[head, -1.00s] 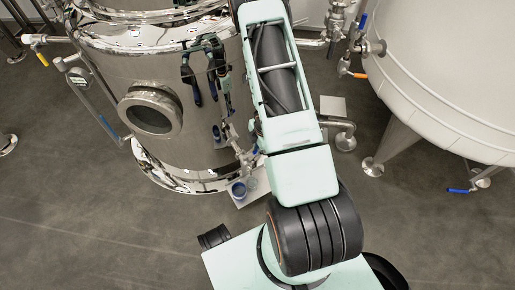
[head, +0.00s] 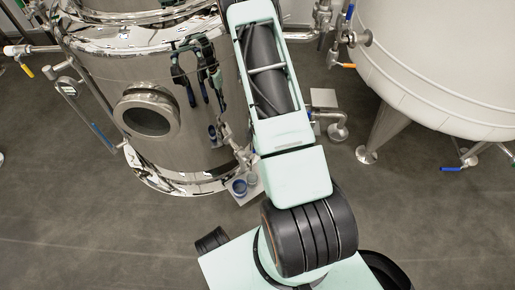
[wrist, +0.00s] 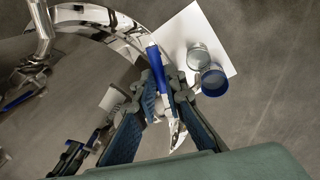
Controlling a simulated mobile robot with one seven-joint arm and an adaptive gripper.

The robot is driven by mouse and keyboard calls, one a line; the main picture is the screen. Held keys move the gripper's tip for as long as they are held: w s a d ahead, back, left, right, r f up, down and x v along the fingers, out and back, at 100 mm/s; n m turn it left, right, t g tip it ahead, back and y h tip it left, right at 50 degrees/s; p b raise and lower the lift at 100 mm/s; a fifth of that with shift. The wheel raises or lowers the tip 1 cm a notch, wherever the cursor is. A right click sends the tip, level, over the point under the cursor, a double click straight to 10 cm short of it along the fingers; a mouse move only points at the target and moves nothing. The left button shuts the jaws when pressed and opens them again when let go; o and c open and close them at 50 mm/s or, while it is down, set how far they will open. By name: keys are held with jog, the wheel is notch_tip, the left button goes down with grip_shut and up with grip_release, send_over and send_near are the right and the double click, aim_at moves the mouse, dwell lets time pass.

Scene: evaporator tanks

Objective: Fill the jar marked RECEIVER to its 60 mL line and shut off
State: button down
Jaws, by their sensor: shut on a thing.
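In the wrist view my gripper (wrist: 160,84) is shut on a blue valve handle (wrist: 154,58), which stands between the fingers. Bright metal of the outlet (wrist: 176,132) shows beside the right finger. A clear jar (wrist: 197,56) and a jar with blue at it (wrist: 213,82) stand side by side on a white plate (wrist: 182,30), to the right of my gripper. In the head view the blue jar (head: 239,187) and clear jar (head: 251,179) are at the tank's foot. No marking or fill line is legible.
A polished steel tank (head: 165,75) with a round port (head: 149,121) stands at left. A white tank (head: 440,70) on legs is at right, with another blue-handled valve (head: 452,169) low down. Grey floor (head: 90,230) is clear in front.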

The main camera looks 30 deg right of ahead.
jog(key=c, duration=2)
grip_release()
jog(key=r, duration=0.4)
jog(key=s+r, duration=0.1)
jog(key=r, duration=0.3)
jog(key=s+r, duration=0.1)
jog(key=r, duration=0.2)
jog(key=shift+s+a+r, duration=0.15)
jog(key=shift+a+r, duration=0.2)
jog(key=shift+r, duration=0.05)
